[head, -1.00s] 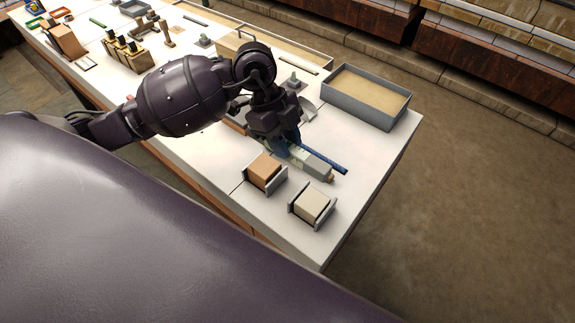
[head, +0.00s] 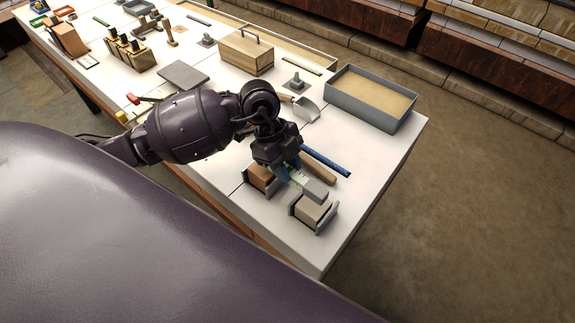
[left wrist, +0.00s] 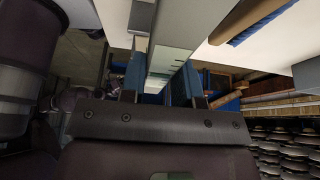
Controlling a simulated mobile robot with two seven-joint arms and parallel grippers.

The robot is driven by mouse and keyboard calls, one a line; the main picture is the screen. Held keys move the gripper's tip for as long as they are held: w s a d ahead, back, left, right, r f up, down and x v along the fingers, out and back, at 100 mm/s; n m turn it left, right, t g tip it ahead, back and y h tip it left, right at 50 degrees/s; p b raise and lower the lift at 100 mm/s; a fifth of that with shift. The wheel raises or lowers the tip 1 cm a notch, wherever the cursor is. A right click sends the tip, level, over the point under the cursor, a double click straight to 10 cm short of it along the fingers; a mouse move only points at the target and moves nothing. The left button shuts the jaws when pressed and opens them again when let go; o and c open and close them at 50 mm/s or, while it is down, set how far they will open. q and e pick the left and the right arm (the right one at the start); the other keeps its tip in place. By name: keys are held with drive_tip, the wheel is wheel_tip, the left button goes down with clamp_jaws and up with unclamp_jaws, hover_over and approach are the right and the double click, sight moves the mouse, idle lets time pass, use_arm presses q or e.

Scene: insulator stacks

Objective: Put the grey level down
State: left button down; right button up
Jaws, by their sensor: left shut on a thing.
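My left gripper (head: 285,174) is shut on the grey level (head: 316,191), a grey bar with a pale green window. The level also shows in the left wrist view (left wrist: 182,30), between the blue fingertips. Its free end is over the beige block (head: 312,209) in the front grey holder; whether it touches the block I cannot tell. A brown block (head: 259,178) in a second holder is partly hidden behind the gripper. My right gripper is not in view.
A blue bar (head: 326,161) and a wooden rod (head: 319,172) lie just beyond the level. A scoop (head: 306,110) and a sand-filled grey tray (head: 372,97) are farther back. The table's right part is clear up to its edge.

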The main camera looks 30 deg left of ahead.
use_arm(q)
drive_tip(key=shift+f, duration=0.6)
drive_tip(key=c, duration=0.8)
unclamp_jaws()
drive_tip(key=shift+c, duration=0.2)
drive_tip(key=shift+r, duration=0.25)
drive_tip(key=p+v, duration=0.2)
drive_tip(key=v, duration=1)
drive_tip(key=shift+r, duration=0.4)
